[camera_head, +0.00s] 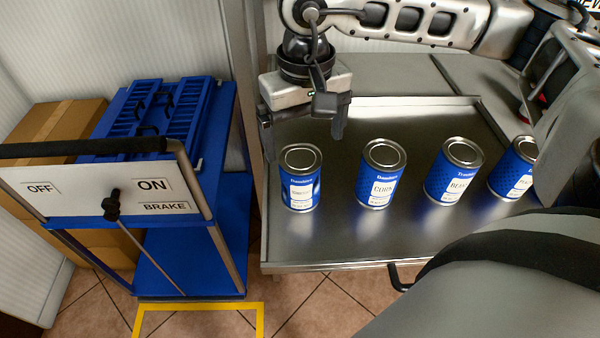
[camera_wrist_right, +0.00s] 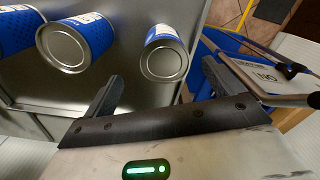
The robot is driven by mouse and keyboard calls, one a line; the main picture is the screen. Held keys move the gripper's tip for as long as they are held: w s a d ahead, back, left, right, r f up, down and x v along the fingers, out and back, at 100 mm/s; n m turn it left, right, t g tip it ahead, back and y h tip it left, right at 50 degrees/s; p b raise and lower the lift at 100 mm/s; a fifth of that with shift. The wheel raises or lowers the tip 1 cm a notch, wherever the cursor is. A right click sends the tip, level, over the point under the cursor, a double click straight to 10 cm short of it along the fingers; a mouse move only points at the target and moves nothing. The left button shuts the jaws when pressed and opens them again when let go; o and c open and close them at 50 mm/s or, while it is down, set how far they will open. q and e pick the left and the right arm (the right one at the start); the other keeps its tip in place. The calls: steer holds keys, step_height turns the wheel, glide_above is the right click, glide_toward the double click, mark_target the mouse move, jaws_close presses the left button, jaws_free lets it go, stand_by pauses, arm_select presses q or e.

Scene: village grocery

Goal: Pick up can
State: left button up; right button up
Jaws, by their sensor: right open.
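Several blue cans with white labels stand upright in a row on a metal counter (camera_head: 330,249). The leftmost can (camera_head: 300,178) is nearest my right gripper (camera_head: 303,125); a can labelled CORN (camera_head: 381,174) and one that seems to read BEANS (camera_head: 454,170) stand to its right. A further can (camera_head: 509,172) is partly hidden by my arm. My right gripper is open and empty, behind and above the leftmost can. In the right wrist view the leftmost can (camera_wrist_right: 165,56) shows ahead of the open fingers (camera_wrist_right: 160,90), apart from them. My left gripper is not in view.
A blue cart (camera_head: 190,250) with an ON/OFF brake panel (camera_head: 110,193) stands left of the counter, with blue crates (camera_head: 150,112) on top. A cardboard box (camera_head: 50,135) is behind it. The counter between the cans and its front edge is clear.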

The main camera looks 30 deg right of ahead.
mark_target(301, 156)
steer(key=f, duration=0.5)
steer(key=f+p, duration=0.1)
steer(key=f, duration=0.2)
steer(key=shift+w+a, duration=0.2)
steer(key=shift+w, duration=0.05)
steer(key=c, duration=1.4)
